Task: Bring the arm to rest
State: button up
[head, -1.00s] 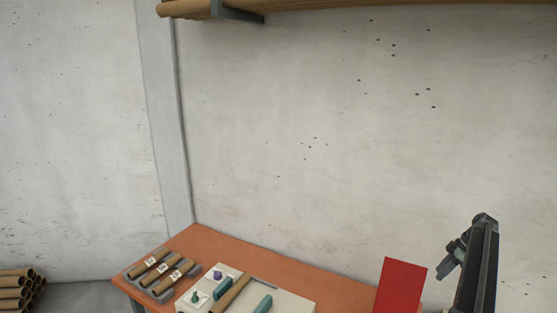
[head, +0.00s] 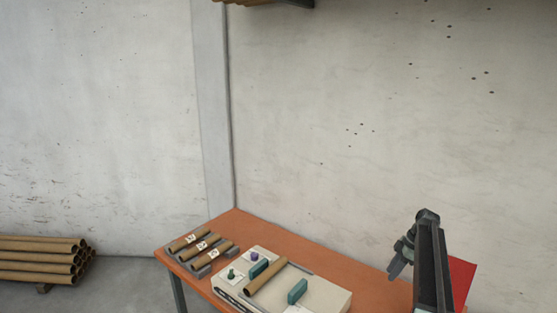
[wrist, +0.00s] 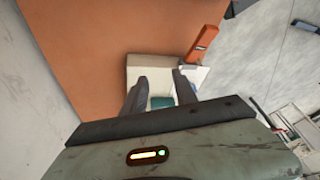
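My gripper (head: 400,262) hangs from my dark arm at the lower right of the head view, above the right part of the orange table (head: 375,280). In the wrist view my gripper (wrist: 160,82) has its two dark fingers apart, with nothing held between them. Beyond the fingertips lies the pale winder base (wrist: 150,66) with a teal block (wrist: 160,102). In the head view the winder (head: 325,296) carries a cardboard tube (head: 266,277) between two teal blocks.
Several labelled tubes (head: 201,247) lie in grey holders at the table's left end. A red panel (head: 461,280) stands partly behind my arm. More tubes (head: 40,260) are stacked on the floor at left. A wall (head: 350,120) rises behind the table.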

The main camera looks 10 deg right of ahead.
jog(key=s+a+f+h+b, duration=0.1)
jog(key=s+a+f+b, duration=0.15)
jog(key=a, duration=0.75)
jog(key=s+a+f+g+b, duration=0.15)
jog(key=a+f, duration=0.25)
jog(key=a, duration=0.6)
jog(key=s+a+f+h+b, duration=0.1)
jog(key=s+a+f+b, duration=0.25)
jog(key=a, duration=0.65)
jog(key=s+a+f+m+h+b, duration=0.2)
jog(key=s+a+m, duration=0.4)
jog(key=s+m, duration=0.6)
jog(key=shift+s+f+m+t, duration=0.3)
jog(key=shift+f+m+t, duration=0.15)
jog(key=shift+m, duration=0.25)
